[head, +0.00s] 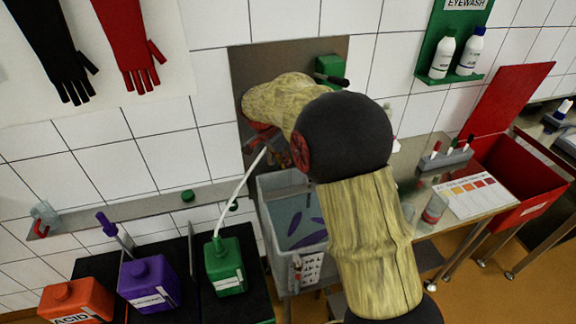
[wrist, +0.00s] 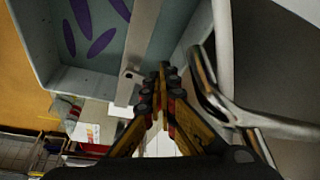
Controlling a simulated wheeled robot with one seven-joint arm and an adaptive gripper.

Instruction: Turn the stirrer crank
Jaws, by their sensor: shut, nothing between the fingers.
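My gripper shows in the wrist view (wrist: 163,70), its fingertips together and empty beside the grey tub (wrist: 45,75). A bent shiny metal rod (wrist: 207,88) is close to the right of the fingers, apart from them as far as I can see. It may be the stirrer crank, but I cannot tell for sure. A flat metal bar (wrist: 140,50) with a hole at its end crosses the tub to the left of the fingertips. In the head view my arm hides most of the gripper, in front of the steel wall panel (head: 240,70).
The grey tub (head: 270,185) holds purple shapes. A green box (head: 331,66) with a black handle is on the panel. Orange (head: 75,300), purple (head: 150,284) and green (head: 224,267) jugs stand left; a white tube rises from the green one. A red bin (head: 520,170) stands right.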

